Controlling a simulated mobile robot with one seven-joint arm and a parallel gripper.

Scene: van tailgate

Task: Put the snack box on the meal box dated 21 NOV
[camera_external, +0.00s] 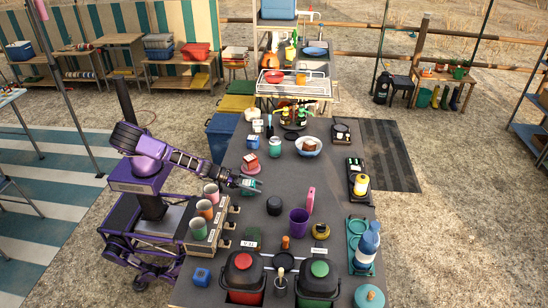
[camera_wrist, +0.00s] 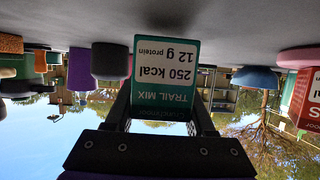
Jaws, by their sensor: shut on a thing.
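The snack box (camera_wrist: 178,93) is a teal and white carton printed TRAIL MIX, 250 kcal, 12 g protein, upside down in the wrist view. My gripper (camera_wrist: 162,115) is shut on it, one finger on each side. In the external view my gripper (camera_external: 243,183) reaches in over the left edge of the dark table, with the teal box (camera_external: 251,185) at its tip. Two dark-lidded containers, one red (camera_external: 243,278) and one green (camera_external: 318,281), stand at the near end, with small white cards behind them. I cannot read a 21 NOV date anywhere.
A pink plate (camera_external: 251,169) with a reddish block lies just behind my gripper. A black round object (camera_external: 274,205) and a purple cup (camera_external: 299,222) stand to its right and nearer. Mugs (camera_external: 205,209) stand in a rack at left. A red box (camera_wrist: 304,100) shows at right in the wrist view.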

